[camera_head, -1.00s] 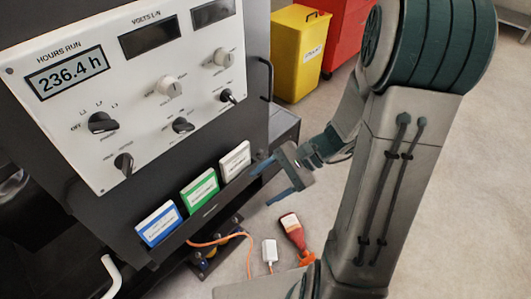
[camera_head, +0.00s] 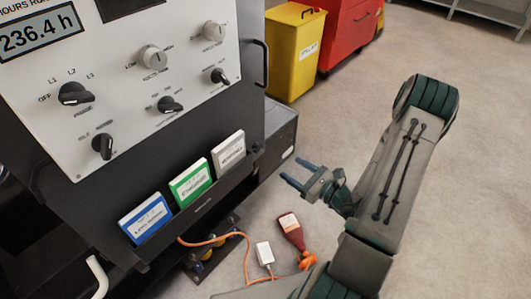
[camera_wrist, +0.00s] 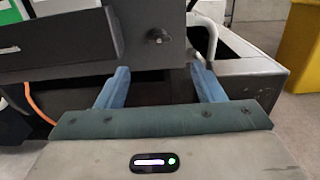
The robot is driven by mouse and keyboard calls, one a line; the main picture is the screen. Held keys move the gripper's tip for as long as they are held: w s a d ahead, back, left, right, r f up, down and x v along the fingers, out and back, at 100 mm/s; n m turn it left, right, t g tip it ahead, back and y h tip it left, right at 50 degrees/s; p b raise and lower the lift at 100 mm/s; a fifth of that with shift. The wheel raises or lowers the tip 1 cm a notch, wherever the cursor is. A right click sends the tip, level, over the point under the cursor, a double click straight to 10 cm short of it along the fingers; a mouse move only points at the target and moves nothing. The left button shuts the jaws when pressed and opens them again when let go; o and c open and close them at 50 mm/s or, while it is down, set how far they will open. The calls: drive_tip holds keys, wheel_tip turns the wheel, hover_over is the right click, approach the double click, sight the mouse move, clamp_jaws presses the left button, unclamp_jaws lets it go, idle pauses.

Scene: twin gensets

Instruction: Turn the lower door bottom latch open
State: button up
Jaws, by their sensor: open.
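A small dark latch (camera_wrist: 158,36) shows on the dark door panel (camera_wrist: 90,62) in the wrist view, ahead of my fingers and between them in the picture. A small dark fitting (camera_head: 257,148) near the panel's right edge in the head view may be the same latch. I cannot tell from its shape whether it is turned. My gripper (camera_head: 298,173) is open and empty, to the right of the cabinet and apart from it. Its two blue fingers (camera_wrist: 158,75) point toward the panel in the wrist view.
Blue (camera_head: 146,218), green (camera_head: 190,183) and white (camera_head: 229,152) binders stand in a rack on the cabinet. A yellow bin (camera_head: 294,52) stands behind. Floor at right is clear.

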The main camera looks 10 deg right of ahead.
sight(261, 149)
drive_tip(key=x, duration=1.2)
drive_tip(key=shift+w+a, duration=0.15)
drive_tip(key=c, duration=1)
